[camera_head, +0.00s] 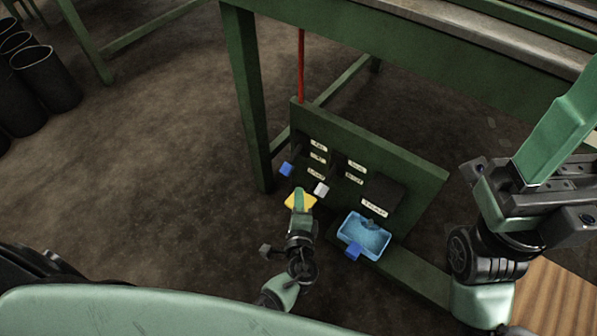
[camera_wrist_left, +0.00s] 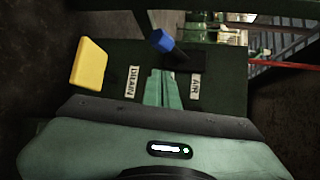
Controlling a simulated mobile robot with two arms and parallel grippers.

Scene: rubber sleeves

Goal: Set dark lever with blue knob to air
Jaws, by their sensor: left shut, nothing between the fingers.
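The dark lever's blue knob (camera_head: 286,169) sticks out at the left of the green panel (camera_head: 415,175), in front of a column of small labels. In the left wrist view the blue knob (camera_wrist_left: 161,40) tops a short dark lever, above and between the DRAIN label (camera_wrist_left: 134,82) and the AIR label (camera_wrist_left: 194,88). I cannot tell its exact setting. My left gripper (camera_head: 299,200) is shut and empty. In the wrist view its green fingertips (camera_wrist_left: 163,88) lie below the knob, apparently apart from it. My right arm shows at the right, but its gripper does not.
A yellow piece (camera_wrist_left: 89,63) is beside the fingers. A white knob (camera_head: 321,189) and a blue tray (camera_head: 376,252) lie right of the left gripper. A red pipe (camera_head: 301,65) rises behind the panel. A green table leg (camera_head: 247,100) stands left; open floor lies beyond.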

